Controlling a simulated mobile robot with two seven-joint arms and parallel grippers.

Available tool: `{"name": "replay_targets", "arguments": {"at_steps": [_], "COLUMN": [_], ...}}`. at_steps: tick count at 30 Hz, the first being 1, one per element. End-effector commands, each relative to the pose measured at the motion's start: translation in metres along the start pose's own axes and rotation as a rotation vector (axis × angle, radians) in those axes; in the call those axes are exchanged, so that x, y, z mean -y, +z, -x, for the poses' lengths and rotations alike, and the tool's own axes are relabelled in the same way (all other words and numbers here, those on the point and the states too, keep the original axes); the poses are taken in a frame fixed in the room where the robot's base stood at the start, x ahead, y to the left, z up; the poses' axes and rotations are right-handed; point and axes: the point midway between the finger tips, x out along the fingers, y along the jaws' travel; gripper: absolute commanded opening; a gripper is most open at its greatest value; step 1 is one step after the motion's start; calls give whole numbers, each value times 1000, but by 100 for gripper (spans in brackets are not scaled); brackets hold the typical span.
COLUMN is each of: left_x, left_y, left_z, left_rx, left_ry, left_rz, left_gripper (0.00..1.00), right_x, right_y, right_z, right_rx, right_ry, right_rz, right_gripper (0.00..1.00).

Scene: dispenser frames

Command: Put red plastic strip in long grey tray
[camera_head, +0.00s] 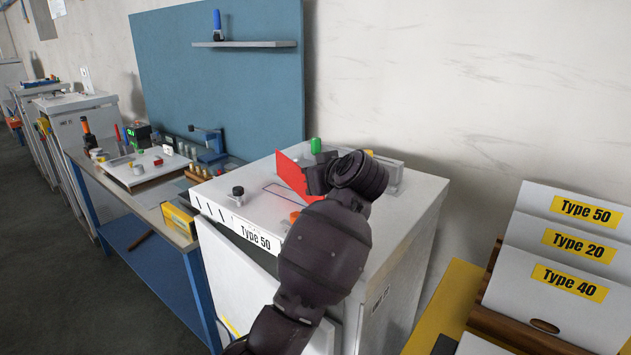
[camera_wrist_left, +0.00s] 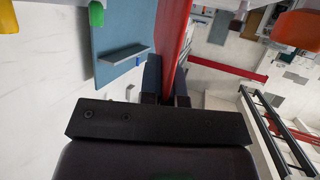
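The red plastic strip (camera_head: 292,172) stands on edge above the white "Type 50" cabinet top (camera_head: 235,187). My left gripper (camera_head: 312,178) is shut on it. In the left wrist view the strip (camera_wrist_left: 173,45) runs between the two dark fingers (camera_wrist_left: 166,88) and extends away from them. My left forearm and wrist hide part of the cabinet top. I cannot tell whether the strip touches the cabinet. My right gripper is not in view.
A workbench with a white panel (camera_head: 125,174) stands left. Cards labelled Type 50, 20 and 40 (camera_head: 555,262) stand right in a wooden holder.

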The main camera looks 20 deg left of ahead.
Motion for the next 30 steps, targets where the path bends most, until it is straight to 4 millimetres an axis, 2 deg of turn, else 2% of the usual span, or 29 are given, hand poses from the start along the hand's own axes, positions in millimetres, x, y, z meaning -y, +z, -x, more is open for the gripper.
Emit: {"name": "replay_targets", "arguments": {"at_steps": [3,14,18,20,30], "left_x": [0,0,0,0,-1], "left_y": [11,14,14,14,11], "left_z": [-4,-6,-6,-6,-2], "left_rx": [-1,0,0,0,-1], "left_ry": [1,1,1,1,2], "left_rz": [-1,-1,0,0,1], "left_gripper": [0,0,22,29,29], "right_x": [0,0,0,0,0], "right_y": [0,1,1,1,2], "right_z": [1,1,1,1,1], "right_rx": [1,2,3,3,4], "right_ry": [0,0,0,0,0], "right_rz": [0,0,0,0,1], "right_gripper": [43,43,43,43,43]}}
